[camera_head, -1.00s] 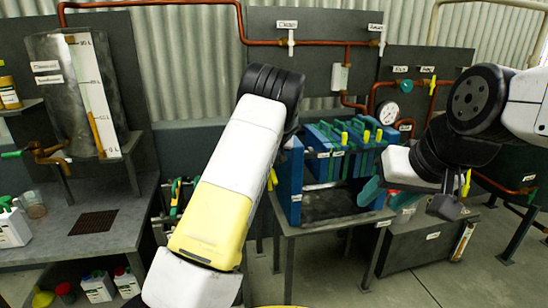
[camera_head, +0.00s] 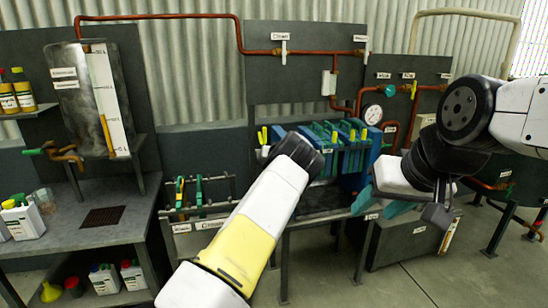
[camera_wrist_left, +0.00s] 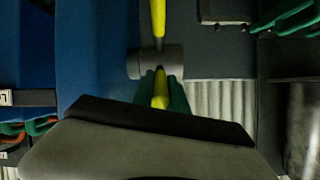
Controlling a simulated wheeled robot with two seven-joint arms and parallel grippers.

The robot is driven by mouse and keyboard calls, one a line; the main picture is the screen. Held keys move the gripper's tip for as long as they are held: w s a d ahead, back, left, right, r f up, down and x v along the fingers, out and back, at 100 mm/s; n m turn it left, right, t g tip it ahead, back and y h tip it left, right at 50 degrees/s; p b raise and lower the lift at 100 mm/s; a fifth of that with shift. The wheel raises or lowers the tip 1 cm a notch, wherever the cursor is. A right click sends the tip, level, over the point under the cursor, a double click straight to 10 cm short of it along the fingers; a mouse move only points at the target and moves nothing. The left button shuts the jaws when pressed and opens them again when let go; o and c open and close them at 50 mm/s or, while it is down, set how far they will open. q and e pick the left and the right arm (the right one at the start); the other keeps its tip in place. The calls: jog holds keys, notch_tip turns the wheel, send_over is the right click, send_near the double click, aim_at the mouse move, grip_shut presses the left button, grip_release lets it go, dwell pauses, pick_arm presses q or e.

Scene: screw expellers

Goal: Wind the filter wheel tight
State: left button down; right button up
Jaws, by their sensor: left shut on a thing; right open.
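The filter wheel is a grey hub (camera_wrist_left: 155,62) with yellow bars, seen in the left wrist view. One yellow bar (camera_wrist_left: 158,22) points up; another points down between my left gripper's dark green fingers (camera_wrist_left: 163,88). The left gripper is shut on this lower bar. In the head view yellow bar ends (camera_head: 262,136) stand at the left end of the blue filter press (camera_head: 362,168); my left forearm hides the left fingertips and part of the press. My right gripper (camera_head: 379,207) is open and empty, its teal fingers apart in front of the press's right end.
A rack of green- and yellow-handled tools (camera_head: 190,200) stands left of the press. A grey bench (camera_head: 110,225) with bottles is farther left. Copper pipes (camera_head: 235,45) and a round gauge (camera_head: 372,115) are on the back panels. Floor at the lower right is clear.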

pick_arm(q)
jog(key=shift+d+f, duration=0.1)
jog(key=shift+f, duration=0.05)
jog(key=c, duration=1.3)
grip_release()
jog(key=v, duration=0.8)
